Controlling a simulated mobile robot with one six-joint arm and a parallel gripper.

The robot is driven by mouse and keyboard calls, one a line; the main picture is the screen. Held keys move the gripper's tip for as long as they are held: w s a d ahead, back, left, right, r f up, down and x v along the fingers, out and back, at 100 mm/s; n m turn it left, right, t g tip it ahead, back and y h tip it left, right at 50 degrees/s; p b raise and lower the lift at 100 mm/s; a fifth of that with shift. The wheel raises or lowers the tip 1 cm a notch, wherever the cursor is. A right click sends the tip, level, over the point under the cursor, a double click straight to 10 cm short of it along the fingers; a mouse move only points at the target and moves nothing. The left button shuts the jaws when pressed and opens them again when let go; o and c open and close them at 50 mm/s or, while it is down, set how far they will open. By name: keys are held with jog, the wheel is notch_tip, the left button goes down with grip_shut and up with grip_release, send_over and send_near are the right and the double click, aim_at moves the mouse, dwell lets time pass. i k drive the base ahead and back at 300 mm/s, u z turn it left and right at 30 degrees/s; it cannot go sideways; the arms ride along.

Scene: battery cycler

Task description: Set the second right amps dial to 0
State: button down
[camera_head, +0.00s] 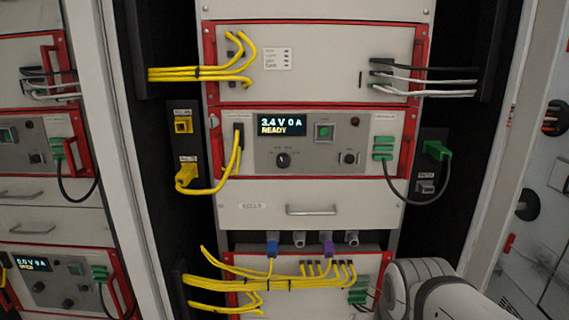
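The centre cycler panel (265,143) has a red frame and a lit display (281,125) reading "3.4 V 0 A READY". Below the display is a larger black dial (283,160); to its right is a smaller dark knob (349,158). The dial labels are too small to read, so I cannot tell which is the amps dial or its setting. A green square button (323,131) sits above and between them. My gripper is not in view; only a pale link of my arm shows at the bottom right, below the panel and apart from it.
Yellow cables (238,172) and green-plugged dark cables (388,180) loop beside the panel's ends. A drawer (265,206) with a handle is below it, and another cabled unit (265,262) is lower. A left rack carries a similar panel (52,268). The area before the dials looks clear.

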aim_at(283, 159)
jog(key=z, duration=1.8)
jog(key=k, duration=1.5)
jog(key=u, duration=1.7)
jog(key=i, duration=1.05)
